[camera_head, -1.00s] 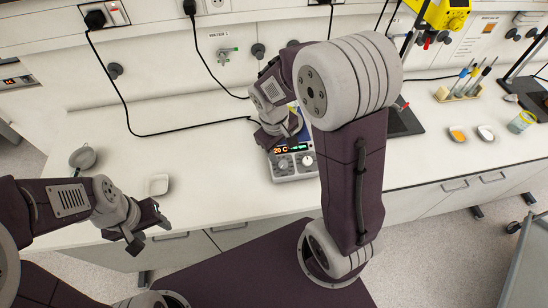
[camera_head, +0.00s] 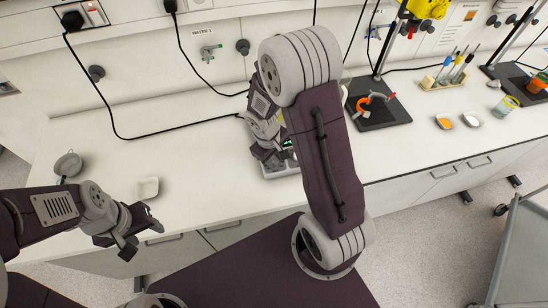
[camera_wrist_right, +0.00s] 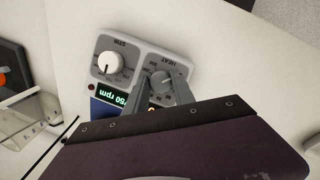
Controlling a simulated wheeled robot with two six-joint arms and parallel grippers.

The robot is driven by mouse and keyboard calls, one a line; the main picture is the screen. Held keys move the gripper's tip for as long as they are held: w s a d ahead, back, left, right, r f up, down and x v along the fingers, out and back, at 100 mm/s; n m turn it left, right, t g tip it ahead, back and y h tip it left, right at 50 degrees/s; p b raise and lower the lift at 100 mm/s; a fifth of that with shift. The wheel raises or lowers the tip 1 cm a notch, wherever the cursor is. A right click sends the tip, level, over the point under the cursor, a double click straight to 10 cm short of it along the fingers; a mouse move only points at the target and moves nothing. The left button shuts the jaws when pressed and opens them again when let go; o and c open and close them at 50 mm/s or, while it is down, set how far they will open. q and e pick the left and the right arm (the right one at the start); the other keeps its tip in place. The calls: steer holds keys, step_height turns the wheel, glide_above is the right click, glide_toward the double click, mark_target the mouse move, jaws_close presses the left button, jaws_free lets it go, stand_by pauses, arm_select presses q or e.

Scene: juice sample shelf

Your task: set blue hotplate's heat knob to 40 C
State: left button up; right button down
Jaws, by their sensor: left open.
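The hotplate (camera_head: 283,172) stands on the bench, mostly hidden behind my right arm in the head view. Its grey control panel (camera_wrist_right: 122,73) fills the middle of the right wrist view, with a blue body edge, a white STIR knob (camera_wrist_right: 108,63) and a green rpm readout (camera_wrist_right: 122,103). My left gripper (camera_head: 146,236) is open and empty near the bench's front edge.
A white dish (camera_head: 148,187) and a grey bowl (camera_head: 68,164) are on the left of the bench (camera_head: 190,150). A dark stand base (camera_head: 385,115) is right of the hotplate. A black cable runs along the back.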

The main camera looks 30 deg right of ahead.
stand_by(0.3)
steer(key=shift+r+m+y+p, duration=0.1)
steer(key=shift+m+y+p, duration=0.25)
steer(key=shift+m, duration=0.75)
steer(key=shift+m+y+p, duration=0.45)
steer(key=shift+m+p, duration=0.15)
steer(key=shift+m, duration=1)
steer(key=c, duration=1.1)
jaws_free()
steer(key=shift+o, duration=0.2)
